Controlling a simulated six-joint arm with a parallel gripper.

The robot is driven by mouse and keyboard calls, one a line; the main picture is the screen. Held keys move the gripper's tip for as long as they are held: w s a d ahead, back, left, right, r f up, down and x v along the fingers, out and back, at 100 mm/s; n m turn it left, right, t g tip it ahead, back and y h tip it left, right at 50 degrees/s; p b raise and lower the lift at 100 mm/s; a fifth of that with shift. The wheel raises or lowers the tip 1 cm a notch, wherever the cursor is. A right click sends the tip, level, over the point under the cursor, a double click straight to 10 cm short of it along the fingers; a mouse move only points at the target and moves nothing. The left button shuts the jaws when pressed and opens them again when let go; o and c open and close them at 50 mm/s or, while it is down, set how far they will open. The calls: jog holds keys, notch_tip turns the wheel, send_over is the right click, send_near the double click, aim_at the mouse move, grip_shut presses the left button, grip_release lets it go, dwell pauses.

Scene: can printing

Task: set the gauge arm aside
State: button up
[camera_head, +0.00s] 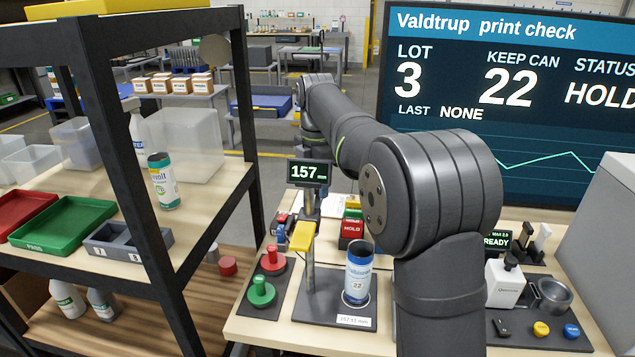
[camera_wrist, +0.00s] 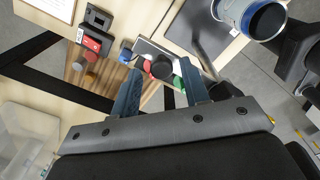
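The gauge stands on a dark base plate (camera_head: 340,312) on the table. Its arm carries a yellow block (camera_head: 302,236) and extends across a metal post (camera_head: 310,272). A blue and white can (camera_head: 358,274) marked 22 stands upright on the plate beside the post. The can (camera_wrist: 247,14) also shows at the top of the wrist view. The gauge display (camera_head: 308,173) reads 157 mm. My gripper (camera_wrist: 161,92) is open and empty in the wrist view, its two blue fingers well apart. In the head view my gripper is hidden behind the display and my own arm.
A red HOLD block (camera_head: 351,229) is behind the can. A shelf (camera_head: 150,250) with trays stands left. A white bottle (camera_head: 505,284) and a cup (camera_head: 553,294) are at right.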

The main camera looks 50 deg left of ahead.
aim_at(317, 188)
notch_tip(317, 188, up, 12)
dwell(0.8)
jog(key=shift+f, duration=0.15)
dwell(0.4)
notch_tip(317, 188, down, 12)
jog(key=shift+w, duration=0.1)
jog(key=shift+d, duration=0.15)
dwell(0.3)
